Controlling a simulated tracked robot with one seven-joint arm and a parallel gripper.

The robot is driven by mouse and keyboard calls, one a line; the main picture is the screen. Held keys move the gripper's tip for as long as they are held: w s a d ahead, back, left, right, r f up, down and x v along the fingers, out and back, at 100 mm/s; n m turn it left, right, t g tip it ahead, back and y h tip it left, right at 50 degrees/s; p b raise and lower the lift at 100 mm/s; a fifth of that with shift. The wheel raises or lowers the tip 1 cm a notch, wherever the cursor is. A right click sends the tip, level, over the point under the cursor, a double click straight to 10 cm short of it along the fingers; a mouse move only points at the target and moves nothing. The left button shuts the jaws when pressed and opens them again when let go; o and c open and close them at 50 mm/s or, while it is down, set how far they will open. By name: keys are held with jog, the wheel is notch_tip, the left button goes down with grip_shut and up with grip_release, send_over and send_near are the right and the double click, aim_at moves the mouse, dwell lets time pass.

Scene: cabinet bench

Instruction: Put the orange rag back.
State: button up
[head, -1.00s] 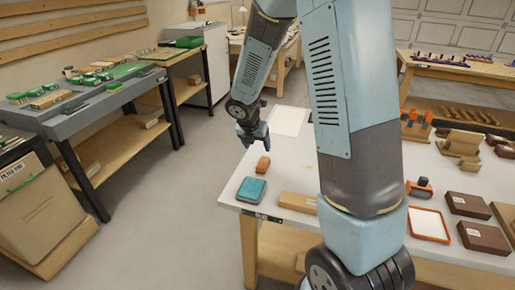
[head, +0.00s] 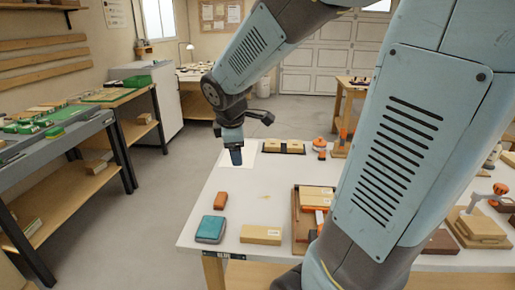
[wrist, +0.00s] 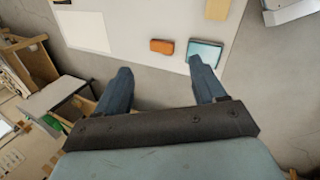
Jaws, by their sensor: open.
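The orange rag (head: 221,200) is a small folded block lying on the white bench top near its left edge, just behind a teal box (head: 211,229). In the wrist view the rag (wrist: 162,46) lies ahead of and between the fingertips, with the teal box (wrist: 205,55) to its right.
A tan block (head: 261,235) lies right of the teal box. A wooden tray (head: 298,215) with tools is farther right, partly hidden by my arm. A black holder with tan blocks (head: 284,147) stands at the back. A grey bench (head: 60,145) is across the floor at left.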

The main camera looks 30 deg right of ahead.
jog(key=s+a+r+m+y, duration=0.1)
jog(key=s+r+m, duration=0.2)
jog(key=s+m, duration=0.3)
jog(key=s+r+m+t+y, duration=0.1)
jog(key=s+r+m, duration=0.3)
jog(key=s+m, duration=0.3)
jog(key=s, duration=0.2)
jog(key=shift+s+a+r+m, duration=0.25)
jog(key=shift+s+a+m, duration=0.05)
jog(key=shift+s+a, duration=0.1)
dwell(0.4)
